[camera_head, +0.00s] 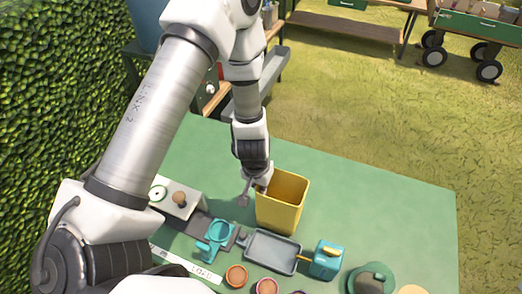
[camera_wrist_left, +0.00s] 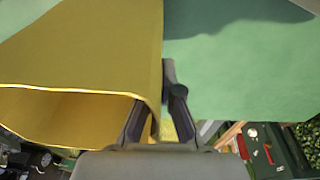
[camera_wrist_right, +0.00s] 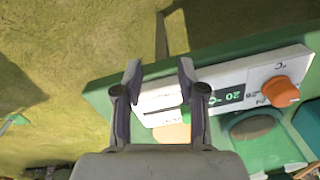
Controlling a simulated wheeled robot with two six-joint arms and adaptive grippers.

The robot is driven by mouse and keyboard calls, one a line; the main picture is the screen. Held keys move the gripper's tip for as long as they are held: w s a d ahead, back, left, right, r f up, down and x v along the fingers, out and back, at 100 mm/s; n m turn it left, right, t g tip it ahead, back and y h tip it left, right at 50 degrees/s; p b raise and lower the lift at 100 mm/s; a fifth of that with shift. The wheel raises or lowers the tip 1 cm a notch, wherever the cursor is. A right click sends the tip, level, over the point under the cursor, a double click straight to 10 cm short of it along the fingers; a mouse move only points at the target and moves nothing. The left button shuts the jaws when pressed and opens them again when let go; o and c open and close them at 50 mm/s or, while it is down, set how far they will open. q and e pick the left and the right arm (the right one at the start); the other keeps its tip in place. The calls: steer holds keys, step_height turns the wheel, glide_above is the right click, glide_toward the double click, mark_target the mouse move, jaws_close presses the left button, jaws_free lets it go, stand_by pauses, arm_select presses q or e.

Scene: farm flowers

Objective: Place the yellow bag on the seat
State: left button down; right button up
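The yellow bag (camera_head: 280,206), an open-topped box shape, stands upright on the green table (camera_head: 385,190). My left gripper (camera_head: 256,185) is at its left rim. In the left wrist view the bag (camera_wrist_left: 85,60) fills the left, and the gripper (camera_wrist_left: 162,90) has one finger on each side of the bag's edge, close together; the inner fingertip is hidden. My right gripper (camera_wrist_right: 160,70) is open and empty, with a white device with an orange knob (camera_wrist_right: 280,91) beyond it. No clear seat shows; a low wooden bench (camera_head: 335,28) stands at the back.
A green cart (camera_head: 478,27) stands back right. The table's right side is clear. A hedge is at left.

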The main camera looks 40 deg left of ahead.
arm_select(q)
steer(key=shift+s+a+f, duration=0.1)
steer(key=shift+a+f, duration=0.1)
steer(key=shift+a, duration=0.2)
steer(key=shift+s+f, duration=0.1)
steer(key=shift+f, duration=0.1)
steer(key=c, duration=1.3)
jaws_free()
steer(key=shift+w+d, duration=0.1)
steer(key=shift+w, duration=0.2)
arm_select(e)
steer(key=shift+s+a+f, duration=0.1)
steer(key=shift+a+f, duration=0.05)
steer(key=shift+a, duration=0.25)
